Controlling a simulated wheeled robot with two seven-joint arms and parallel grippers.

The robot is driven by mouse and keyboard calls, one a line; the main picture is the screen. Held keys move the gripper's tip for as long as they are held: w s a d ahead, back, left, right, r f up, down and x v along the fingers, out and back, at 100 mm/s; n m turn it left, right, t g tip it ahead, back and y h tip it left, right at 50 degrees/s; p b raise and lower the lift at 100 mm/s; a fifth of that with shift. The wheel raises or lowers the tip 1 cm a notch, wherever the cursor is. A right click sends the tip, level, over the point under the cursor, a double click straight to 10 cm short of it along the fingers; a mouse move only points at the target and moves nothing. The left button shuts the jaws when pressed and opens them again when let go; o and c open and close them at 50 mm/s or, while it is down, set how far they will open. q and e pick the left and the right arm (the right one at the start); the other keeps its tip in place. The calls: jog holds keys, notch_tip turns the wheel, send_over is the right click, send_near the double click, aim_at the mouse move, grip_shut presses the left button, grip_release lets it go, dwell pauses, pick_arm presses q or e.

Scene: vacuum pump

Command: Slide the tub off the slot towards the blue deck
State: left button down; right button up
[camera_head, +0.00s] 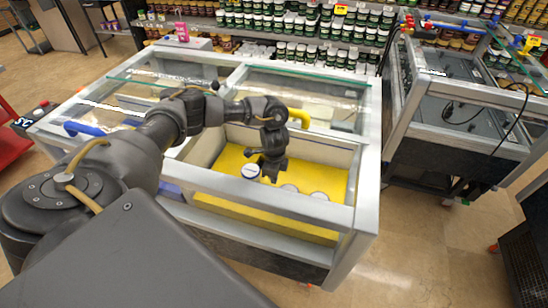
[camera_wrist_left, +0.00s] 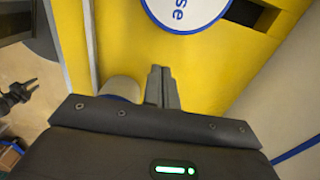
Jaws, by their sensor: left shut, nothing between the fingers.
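A white tub with a blue-rimmed lid (camera_head: 250,171) sits on the yellow deck (camera_head: 225,160) inside the freezer. In the left wrist view the same kind of lid (camera_wrist_left: 185,8), lettered "se", shows at the top edge, cut off. A dark slot (camera_wrist_left: 245,12) shows right beside it, partly covered by it. My left gripper (camera_head: 268,175) is just right of the tub in the head view. Its fingers (camera_wrist_left: 160,72) are together and empty, apart from the lid in the wrist view. I cannot make out the blue deck for certain; a blue patch (camera_head: 170,188) shows left of the yellow deck.
Two more pale round lids (camera_head: 290,188) (camera_head: 319,195) lie to the right on the yellow deck. Pale freezer walls and a metal rim (camera_head: 270,203) enclose it. A dark pronged shape (camera_wrist_left: 18,93), perhaps my right gripper, shows over the floor. A grey cart (camera_head: 450,95) stands right.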

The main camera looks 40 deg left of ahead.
aim_at(251, 171)
pick_arm(q)
jog(key=shift+s+f, duration=0.1)
jog(key=shift+f, duration=0.85)
jog(key=shift+s+a+r+p, duration=0.1)
jog(key=shift+s+a+p, duration=0.1)
jog(key=shift+a+p, duration=0.3)
jog(key=shift+s+a+r+p, duration=0.15)
jog(key=shift+a+p, duration=0.1)
jog(key=shift+a, duration=0.4)
jog(key=shift+s+a+f, duration=0.15)
jog(key=shift+a, duration=0.25)
jog(key=shift+s+a+f, duration=0.1)
jog(key=shift+a, duration=0.25)
jog(key=s+a, duration=0.1)
jog(key=a, duration=0.2)
jog(key=s+a, duration=0.1)
jog(key=a, duration=0.2)
jog(key=s+a+p, duration=0.1)
jog(key=a, duration=0.2)
jog(key=shift+s+a, duration=0.15)
